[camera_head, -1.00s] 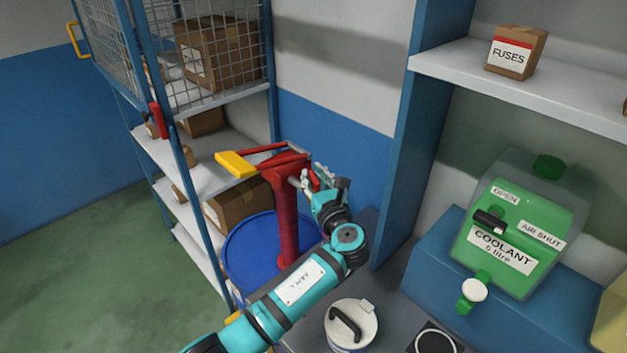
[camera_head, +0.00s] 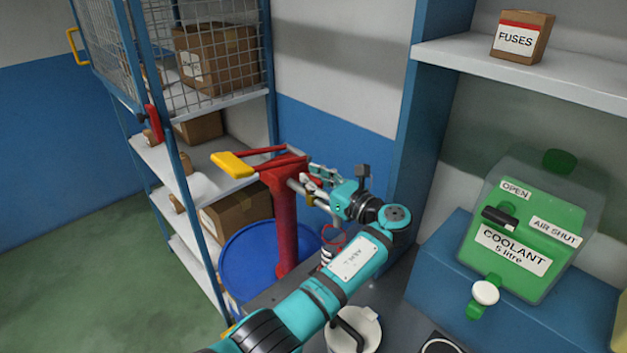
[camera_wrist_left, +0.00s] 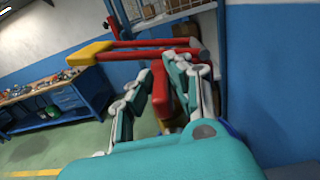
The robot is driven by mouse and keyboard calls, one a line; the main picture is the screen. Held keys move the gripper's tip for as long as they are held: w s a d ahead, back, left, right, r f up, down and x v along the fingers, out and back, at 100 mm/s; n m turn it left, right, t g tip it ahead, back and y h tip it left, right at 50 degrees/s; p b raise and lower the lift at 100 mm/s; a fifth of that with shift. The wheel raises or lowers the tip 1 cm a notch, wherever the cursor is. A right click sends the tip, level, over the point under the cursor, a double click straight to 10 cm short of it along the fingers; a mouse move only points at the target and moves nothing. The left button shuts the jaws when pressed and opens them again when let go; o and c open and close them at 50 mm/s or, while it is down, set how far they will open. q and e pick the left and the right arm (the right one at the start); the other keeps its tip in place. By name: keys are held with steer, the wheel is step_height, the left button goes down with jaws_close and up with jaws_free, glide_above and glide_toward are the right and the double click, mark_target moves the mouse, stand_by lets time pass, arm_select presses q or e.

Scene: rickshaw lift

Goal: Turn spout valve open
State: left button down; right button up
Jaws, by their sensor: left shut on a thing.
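The red hand pump (camera_head: 286,225) stands upright on a blue drum (camera_head: 243,262), with a yellow-gripped handle (camera_head: 233,164) reaching left. A grey spout leaves the pump head to the right. My left gripper (camera_head: 317,180) is at this spout, beside the pump head, its arm crossing in front from below. In the left wrist view a red lever (camera_wrist_left: 162,92), which looks like the spout valve's, stands between its fingers (camera_wrist_left: 160,100), and the gripper is shut on it. The fingers partly hide the valve, so I cannot tell its exact angle. My right gripper is out of view.
A caged shelf rack (camera_head: 196,115) with boxes stands behind left. A blue post (camera_head: 412,130) is close right of my left wrist. A green coolant can (camera_head: 515,240) sits on a blue block at right. A white lidded pot (camera_head: 365,330) stands below my arm.

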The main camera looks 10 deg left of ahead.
mark_target(313, 178)
arm_select(q)
steer(key=c, duration=1.3)
jaws_free()
steer(key=shift+a, duration=0.1)
steer(key=shift+r, duration=0.15)
step_height(313, 178, up, 10)
steer(key=shift+f, duration=0.15)
steer(key=shift+f, duration=0.1)
